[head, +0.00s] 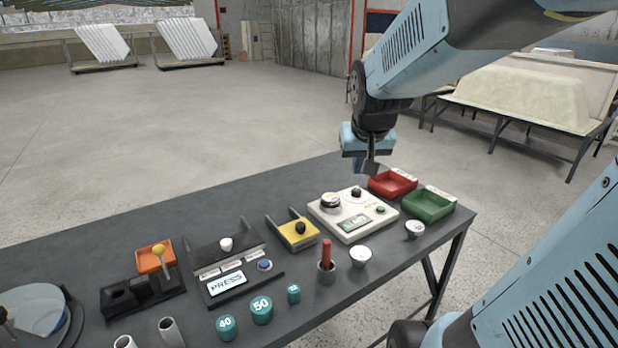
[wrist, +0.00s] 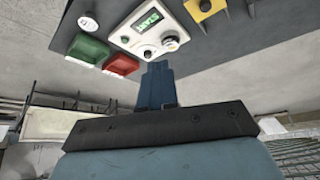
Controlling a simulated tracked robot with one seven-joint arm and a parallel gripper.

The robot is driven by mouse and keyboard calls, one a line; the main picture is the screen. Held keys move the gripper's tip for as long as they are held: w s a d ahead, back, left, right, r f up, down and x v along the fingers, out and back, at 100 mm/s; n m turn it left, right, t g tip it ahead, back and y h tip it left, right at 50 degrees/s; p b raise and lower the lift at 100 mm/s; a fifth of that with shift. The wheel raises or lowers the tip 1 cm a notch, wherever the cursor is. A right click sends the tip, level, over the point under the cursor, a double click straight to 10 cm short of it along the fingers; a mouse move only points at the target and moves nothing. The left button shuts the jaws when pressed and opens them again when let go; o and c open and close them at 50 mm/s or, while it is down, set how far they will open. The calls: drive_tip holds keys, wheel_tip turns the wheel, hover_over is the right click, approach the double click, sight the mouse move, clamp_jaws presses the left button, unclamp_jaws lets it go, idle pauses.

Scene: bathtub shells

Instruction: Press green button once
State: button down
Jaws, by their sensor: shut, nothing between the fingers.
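A white control box (head: 345,226) stands on the dark table's right part, with knobs on top and a small display (head: 355,222) lettered in green. A small green button (head: 380,209) sits to the right of the display. In the wrist view the box (wrist: 165,22) is at the top, its display (wrist: 149,20) reads START, and the green button (wrist: 125,39) shows beside it. My gripper (head: 371,170) is shut and empty, held in the air above the table's far edge, behind the box. Its fingers (wrist: 158,68) point toward the box in the wrist view.
Red (head: 392,182) and green (head: 430,204) trays lie right of the box. A yellow block with a black knob (head: 299,232), a PRESS panel (head: 228,285) and a red-handled item (head: 326,260) are left of it. White cups (head: 361,254) stand in front. The air around my gripper is clear.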

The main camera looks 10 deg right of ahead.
drive_tip(key=w+d+f+m, duration=0.1)
drive_tip(key=w+d+f, duration=0.35)
drive_tip(key=w, duration=0.25)
drive_tip(key=m+t, duration=0.3)
drive_tip(key=m, duration=0.4)
hover_over(383, 209)
wheel_tip(383, 209, down, 12)
drive_tip(key=shift+r+y, duration=0.2)
drive_tip(key=shift+y, duration=0.2)
drive_tip(key=shift+w, duration=0.1)
drive_tip(key=shift+f, duration=4.4)
drive_tip(key=shift+f, duration=0.75)
drive_tip(key=shift+r, duration=0.85)
